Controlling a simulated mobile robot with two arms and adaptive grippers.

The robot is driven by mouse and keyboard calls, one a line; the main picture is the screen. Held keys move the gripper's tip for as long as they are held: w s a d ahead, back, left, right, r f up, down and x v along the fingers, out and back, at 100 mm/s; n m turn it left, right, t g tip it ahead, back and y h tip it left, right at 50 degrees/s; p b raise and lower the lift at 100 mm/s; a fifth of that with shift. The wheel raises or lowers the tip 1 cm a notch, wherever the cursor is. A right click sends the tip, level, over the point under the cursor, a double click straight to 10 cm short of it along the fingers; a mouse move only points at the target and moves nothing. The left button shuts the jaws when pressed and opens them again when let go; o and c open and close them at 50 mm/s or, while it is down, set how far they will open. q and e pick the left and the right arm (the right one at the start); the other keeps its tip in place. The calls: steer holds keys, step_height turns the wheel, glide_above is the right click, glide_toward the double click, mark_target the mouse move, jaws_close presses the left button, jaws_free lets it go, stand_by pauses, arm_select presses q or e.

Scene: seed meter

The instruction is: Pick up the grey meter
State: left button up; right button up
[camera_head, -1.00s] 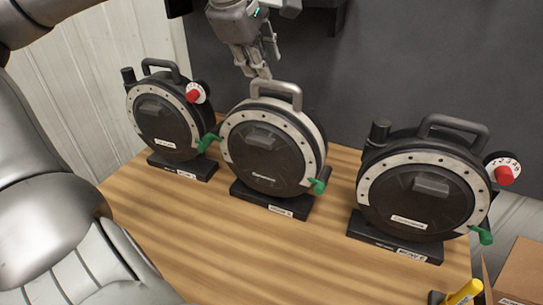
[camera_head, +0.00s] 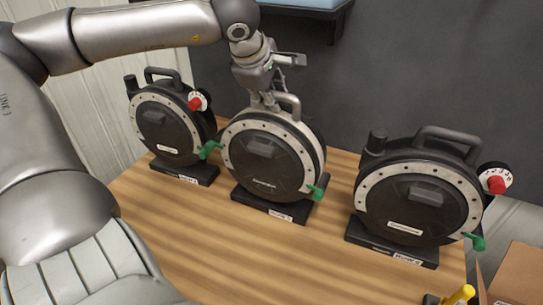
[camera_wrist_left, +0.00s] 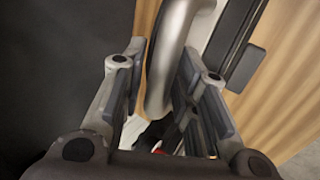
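The grey meter (camera_head: 266,157) is the middle one of three round seed meters. It stands upright on a dark base and has a light grey rim, a grey top handle (camera_head: 289,103) and a green lever. My left gripper (camera_head: 265,103) is at the left part of this handle, reaching down from above. In the left wrist view, the handle (camera_wrist_left: 172,50) passes between the two open finger pads (camera_wrist_left: 155,88). Gaps show beside the handle, though contact on the pads' far ends is hard to judge. My right gripper is out of view.
A black-handled meter (camera_head: 167,125) stands to the left and another (camera_head: 418,195) to the right, both with red knobs. The wooden table (camera_head: 210,240) is clear in front. A cardboard box (camera_head: 522,275) and a yellow-handled item (camera_head: 462,294) are at the lower right. A dark wall is behind.

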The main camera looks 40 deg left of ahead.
arm_select(q)
jaws_close()
steer(key=shift+w+r, duration=0.1)
steer(key=shift+r, duration=0.25)
steer(key=shift+w, duration=0.1)
steer(key=shift+a+r, duration=0.1)
